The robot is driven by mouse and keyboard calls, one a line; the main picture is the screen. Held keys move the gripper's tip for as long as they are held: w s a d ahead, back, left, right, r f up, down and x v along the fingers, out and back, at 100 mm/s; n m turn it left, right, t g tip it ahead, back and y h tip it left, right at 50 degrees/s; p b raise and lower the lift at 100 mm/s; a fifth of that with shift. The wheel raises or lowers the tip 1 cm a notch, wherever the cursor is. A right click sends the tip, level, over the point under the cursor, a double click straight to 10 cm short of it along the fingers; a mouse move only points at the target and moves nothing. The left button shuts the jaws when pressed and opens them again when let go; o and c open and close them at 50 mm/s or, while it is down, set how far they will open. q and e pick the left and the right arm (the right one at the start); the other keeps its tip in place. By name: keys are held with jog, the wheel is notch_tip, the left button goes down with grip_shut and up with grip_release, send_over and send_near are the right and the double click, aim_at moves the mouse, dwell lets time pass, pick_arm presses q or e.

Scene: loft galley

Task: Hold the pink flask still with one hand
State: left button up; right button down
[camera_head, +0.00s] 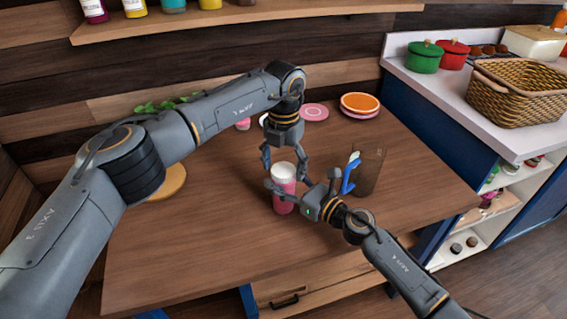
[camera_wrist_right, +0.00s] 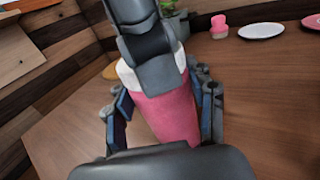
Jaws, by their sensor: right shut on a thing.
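The pink flask (camera_head: 284,203) with a white lid stands upright on the wooden table. It also shows in the right wrist view (camera_wrist_right: 168,117). My right gripper (camera_head: 287,190) is shut on the flask, with one finger on each side of its body; the fingers also show in the right wrist view (camera_wrist_right: 164,108). My left gripper (camera_head: 284,161) points down above the lid, its fingers spread apart at either side of it. Whether the left fingers touch the lid cannot be told. Part of the flask is hidden behind the grippers.
A brown see-through container (camera_head: 370,172) with a blue utensil (camera_head: 348,175) stands close to the right of my right gripper. Plates (camera_head: 313,112) and a small pink object (camera_head: 243,124) are at the back. A round wooden board (camera_head: 173,180) lies left. The table front (camera_head: 190,250) is clear.

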pick_arm(q)
jog(key=c, duration=1.1)
jog(key=shift+c, duration=0.2)
jog(key=o, duration=1.4)
jog(key=shift+c, duration=0.2)
notch_tip(320, 180, up, 12)
